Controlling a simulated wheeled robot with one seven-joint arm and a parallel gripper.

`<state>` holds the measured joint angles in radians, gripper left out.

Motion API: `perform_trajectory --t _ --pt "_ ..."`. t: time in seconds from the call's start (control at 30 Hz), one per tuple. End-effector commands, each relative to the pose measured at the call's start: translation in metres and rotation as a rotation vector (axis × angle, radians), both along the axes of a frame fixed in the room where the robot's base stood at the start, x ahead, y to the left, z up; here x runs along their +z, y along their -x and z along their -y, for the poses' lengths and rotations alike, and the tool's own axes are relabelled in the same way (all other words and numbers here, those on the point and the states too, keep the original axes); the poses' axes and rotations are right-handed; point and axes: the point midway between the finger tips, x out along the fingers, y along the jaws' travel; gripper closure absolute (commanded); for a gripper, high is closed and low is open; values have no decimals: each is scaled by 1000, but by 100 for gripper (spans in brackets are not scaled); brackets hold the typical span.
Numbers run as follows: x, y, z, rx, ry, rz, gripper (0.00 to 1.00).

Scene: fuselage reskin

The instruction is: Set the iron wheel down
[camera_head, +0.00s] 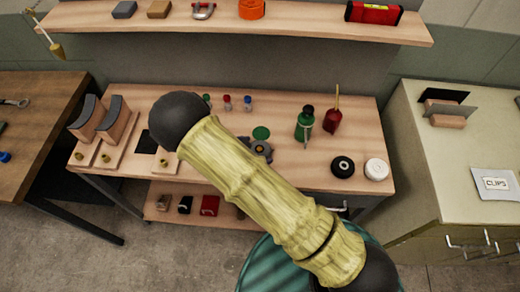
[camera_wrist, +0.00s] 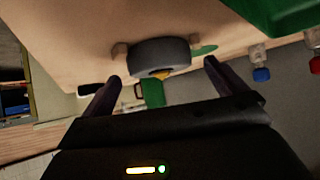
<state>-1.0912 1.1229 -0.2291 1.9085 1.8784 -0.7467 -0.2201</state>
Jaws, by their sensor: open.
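The iron wheel (camera_wrist: 160,52), a thick dark grey ring with a yellowish centre, is at the bench top in the wrist view. Small brown pieces show at its two sides; I cannot tell what they are. My gripper (camera_wrist: 162,74) is open, with one dark finger to each side of the wheel and visible gaps between. In the head view my arm hides most of the gripper. A dark grey shape (camera_head: 262,150) beside the arm may be the wheel or part of the gripper.
A green disc (camera_head: 261,133) lies near the grey shape. Small capped bottles (camera_head: 237,104) are behind. Wooden blocks (camera_head: 117,123) sit left.

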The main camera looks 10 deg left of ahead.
Motion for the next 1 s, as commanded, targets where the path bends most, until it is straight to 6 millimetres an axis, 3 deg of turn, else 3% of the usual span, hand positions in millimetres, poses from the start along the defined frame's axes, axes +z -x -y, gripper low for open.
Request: perform_trajectory --t 0.2,0.77,1.0 --pt "-15 -17 13 0 2 -1 3" --pt "-16 -18 14 0 0 0 3" --pt "-16 -19 15 -3 0 0 50"
